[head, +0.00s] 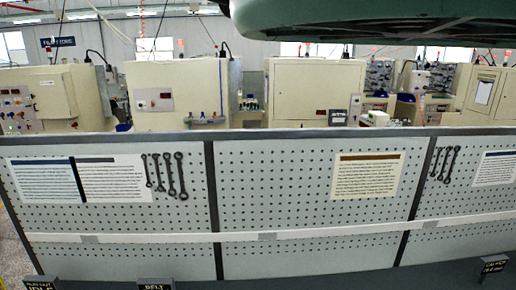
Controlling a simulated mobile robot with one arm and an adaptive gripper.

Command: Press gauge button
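I cannot make out a gauge button in the head view. Small dark signs stand along the bottom edge: a left sign (42,283) whose lower line seems to read "IDLE", a middle sign (156,285) reading "BELT", and a right sign (493,267) with small lettering I cannot read surely. Whatever is below them is cut off by the frame. My gripper is not in view.
A grey perforated panel (285,190) spans the view, with paper sheets (367,176) and wrenches (182,176) on it. A dark surface (330,279) runs along its foot. Cream machine cabinets (315,88) stand behind. A large greenish rounded body hangs across the top right.

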